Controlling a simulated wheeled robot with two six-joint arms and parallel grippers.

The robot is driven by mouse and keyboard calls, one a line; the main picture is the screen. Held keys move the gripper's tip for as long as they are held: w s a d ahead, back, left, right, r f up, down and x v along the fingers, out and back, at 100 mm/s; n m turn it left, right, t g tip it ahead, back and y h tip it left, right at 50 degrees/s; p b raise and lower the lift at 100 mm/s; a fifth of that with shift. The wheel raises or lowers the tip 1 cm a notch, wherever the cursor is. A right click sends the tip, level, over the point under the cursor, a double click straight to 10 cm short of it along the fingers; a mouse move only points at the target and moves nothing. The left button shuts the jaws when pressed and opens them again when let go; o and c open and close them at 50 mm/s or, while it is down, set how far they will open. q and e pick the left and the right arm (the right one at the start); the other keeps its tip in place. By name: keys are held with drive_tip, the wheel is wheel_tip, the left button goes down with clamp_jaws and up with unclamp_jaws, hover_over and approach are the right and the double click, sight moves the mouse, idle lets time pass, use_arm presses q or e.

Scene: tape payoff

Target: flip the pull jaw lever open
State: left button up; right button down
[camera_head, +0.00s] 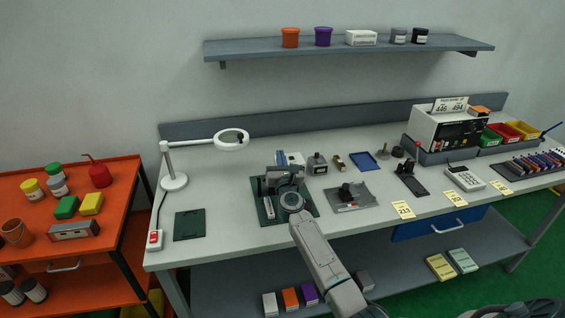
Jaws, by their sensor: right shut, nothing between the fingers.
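A grey fixture (290,160) stands on a dark green mat (309,208) near the middle of the bench. My right arm reaches in from the bottom, and my right gripper (281,177) is at this fixture, over the mat. The gripper is shut with nothing held. My wrist and gripper cover much of the fixture, so the pull jaw lever cannot be made out, nor whether the fingers touch it. My left gripper is not in view.
A dark block on a grey plate (367,203) sits right of the mat, and a labelled dark jar (317,164) behind it. The bench front between the mats is clear.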

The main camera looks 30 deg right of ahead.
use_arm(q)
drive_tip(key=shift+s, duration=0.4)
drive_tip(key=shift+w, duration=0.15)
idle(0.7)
